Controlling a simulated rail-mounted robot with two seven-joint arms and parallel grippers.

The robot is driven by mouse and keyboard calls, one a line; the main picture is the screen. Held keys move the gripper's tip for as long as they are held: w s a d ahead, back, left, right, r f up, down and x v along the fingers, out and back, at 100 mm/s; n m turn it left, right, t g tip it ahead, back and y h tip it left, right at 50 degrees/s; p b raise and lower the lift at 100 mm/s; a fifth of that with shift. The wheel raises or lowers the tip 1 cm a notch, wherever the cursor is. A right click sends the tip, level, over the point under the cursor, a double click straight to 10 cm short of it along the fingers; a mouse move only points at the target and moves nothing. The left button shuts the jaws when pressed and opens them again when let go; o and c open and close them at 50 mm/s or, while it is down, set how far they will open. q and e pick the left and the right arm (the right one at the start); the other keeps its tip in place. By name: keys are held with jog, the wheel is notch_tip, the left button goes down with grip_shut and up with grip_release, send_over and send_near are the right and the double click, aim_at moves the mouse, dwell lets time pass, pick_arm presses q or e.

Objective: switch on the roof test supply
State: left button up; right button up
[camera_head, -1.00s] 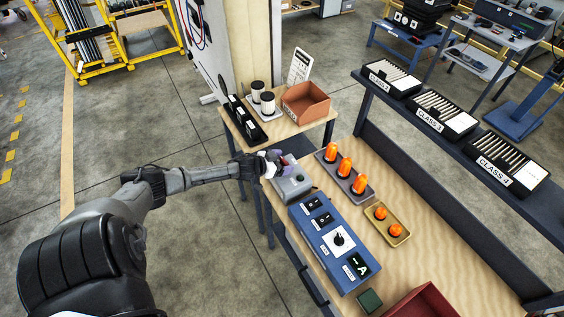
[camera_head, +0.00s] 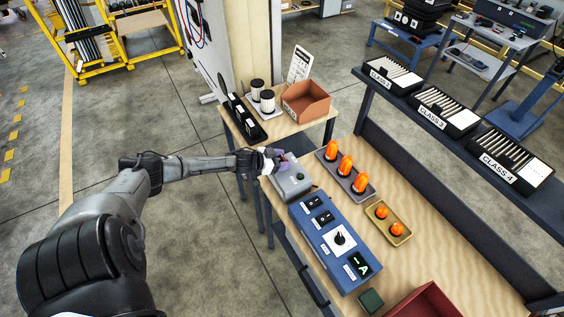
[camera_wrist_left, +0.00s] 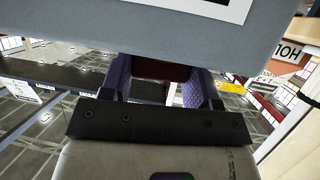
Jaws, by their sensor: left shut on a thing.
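My left gripper (camera_head: 279,158) is at the far end of this box. In the left wrist view its purple pads (camera_wrist_left: 160,70) are shut on a dark red part (camera_wrist_left: 160,68), and the grey box's side (camera_wrist_left: 120,38) fills the top. The red part is mostly hidden, so its position is unclear.
Orange beacons stand on a grey tray (camera_head: 359,192) and a yellow tray (camera_head: 402,239). A red bin (camera_head: 425,301) is at the near end. A side table holds an orange-brown bin (camera_head: 306,102) and a black rack (camera_head: 246,127).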

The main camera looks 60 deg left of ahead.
aim_at(284, 158)
pick_arm(q)
jog(key=m+g+h+b, duration=0.4)
jog(key=m+b, duration=0.1)
jog(key=b, duration=0.2)
jog(key=m+g+h+b, duration=0.4)
jog(key=m+b, duration=0.1)
jog(key=b, duration=0.3)
jog(key=w+m+g+h+b, duration=0.1)
jog(key=m+g+h+b, duration=0.2)
jog(key=m+b, duration=0.2)
jog(key=shift+a+f+g+h+b, duration=0.25)
jog(key=shift+a+g+h+b, duration=0.15)
jog(key=shift+b, duration=0.85)
jog(key=shift+r+m+g+b, duration=0.2)
jog(key=shift+m+g+b, duration=0.6)
jog(key=shift+b, duration=0.2)
jog(key=shift+r, duration=0.1)
jog(key=o, duration=0.9)
